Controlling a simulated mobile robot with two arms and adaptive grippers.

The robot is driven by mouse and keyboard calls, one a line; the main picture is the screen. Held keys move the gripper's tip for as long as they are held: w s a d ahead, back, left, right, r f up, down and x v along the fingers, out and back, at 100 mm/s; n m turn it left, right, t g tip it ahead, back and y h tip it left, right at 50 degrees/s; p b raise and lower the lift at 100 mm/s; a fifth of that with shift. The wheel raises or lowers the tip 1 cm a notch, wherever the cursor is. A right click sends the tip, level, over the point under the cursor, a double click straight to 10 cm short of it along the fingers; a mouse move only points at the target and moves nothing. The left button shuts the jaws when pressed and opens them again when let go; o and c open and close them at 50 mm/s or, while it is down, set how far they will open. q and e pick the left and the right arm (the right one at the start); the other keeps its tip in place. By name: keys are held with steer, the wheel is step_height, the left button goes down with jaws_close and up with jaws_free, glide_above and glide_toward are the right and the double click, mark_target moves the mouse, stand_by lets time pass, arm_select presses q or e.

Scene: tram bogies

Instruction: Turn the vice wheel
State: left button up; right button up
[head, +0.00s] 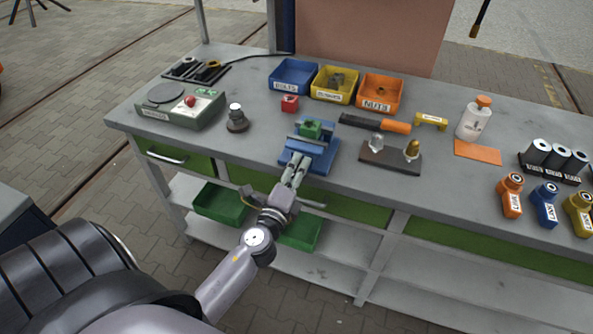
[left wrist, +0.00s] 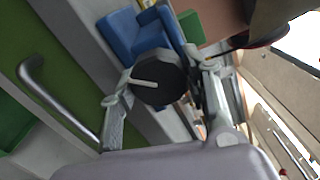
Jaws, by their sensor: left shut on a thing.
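The blue vice (head: 322,160) stands on the front part of the workbench, with a green block (head: 311,129) between its jaws. In the left wrist view the vice (left wrist: 135,35) is behind the wheel. The vice wheel (left wrist: 160,90) is a dark, many-sided disc with a pale bar across its face. My left gripper (head: 297,172) reaches the front of the vice in the head view and hides the wheel there. In the left wrist view its fingers (left wrist: 160,100) lie on either side of the wheel, shut on it. My right gripper is not in view.
Blue, yellow and orange bins (head: 381,94) stand behind the vice. A dark block with two knobs (head: 390,157) is close on its right, a dark round-based item (head: 236,120) on its left. A drawer handle (left wrist: 50,95) is below the bench edge.

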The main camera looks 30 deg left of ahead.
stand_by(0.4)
arm_select(q)
steer(key=o, duration=1.2)
steer(key=shift+c, duration=0.2)
steer(key=shift+s, duration=0.1)
steer(key=v, duration=1.2)
